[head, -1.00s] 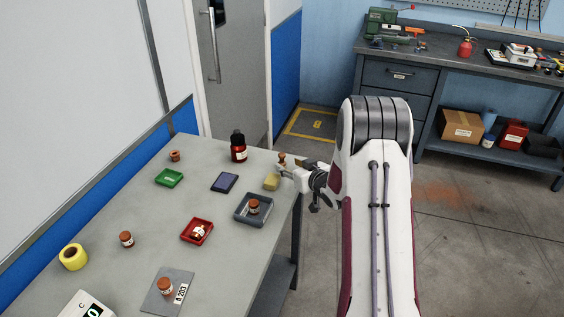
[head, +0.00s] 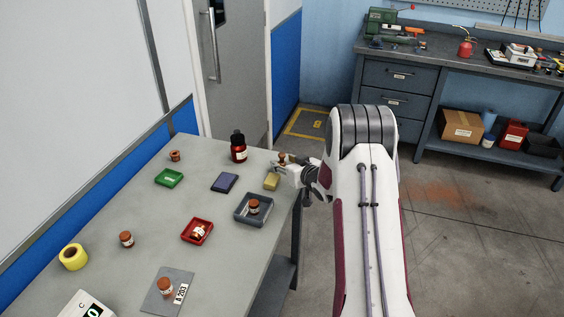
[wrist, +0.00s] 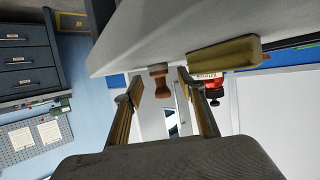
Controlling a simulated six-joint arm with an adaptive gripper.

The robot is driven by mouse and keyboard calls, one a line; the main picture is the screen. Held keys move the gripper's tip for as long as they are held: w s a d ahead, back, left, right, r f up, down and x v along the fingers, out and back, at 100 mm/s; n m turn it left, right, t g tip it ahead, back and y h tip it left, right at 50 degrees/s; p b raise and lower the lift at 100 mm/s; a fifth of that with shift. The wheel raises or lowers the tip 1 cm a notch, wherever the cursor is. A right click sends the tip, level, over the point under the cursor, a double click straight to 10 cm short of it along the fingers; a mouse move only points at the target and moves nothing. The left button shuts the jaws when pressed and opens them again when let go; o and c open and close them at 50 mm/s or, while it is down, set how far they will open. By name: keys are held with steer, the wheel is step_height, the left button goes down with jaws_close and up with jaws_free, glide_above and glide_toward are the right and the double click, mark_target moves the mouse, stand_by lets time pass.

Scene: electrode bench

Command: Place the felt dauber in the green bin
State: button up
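The felt dauber (head: 282,157), a small brown knobbed piece, stands at the far right edge of the grey table. It also shows in the wrist view (wrist: 161,84), apparently upside down in that tilted picture, between and just beyond the fingertips. My gripper (head: 279,168) is at the table's right edge, close by the dauber. In the wrist view my gripper (wrist: 160,78) is open, with a gap on both sides of the dauber. The green bin (head: 169,177), a small shallow tray, lies at the back left of the table and looks empty.
A yellow block (head: 272,182) lies right beside my gripper. A dark red bottle (head: 238,147) and a blue pad (head: 224,182) stand between gripper and bin. A grey tray (head: 240,213) and a red tray (head: 187,236), each holding a small jar, are nearer the front.

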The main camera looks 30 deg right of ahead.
steer(key=shift+x, duration=1.1)
steer(key=c, duration=1.1)
jaws_close()
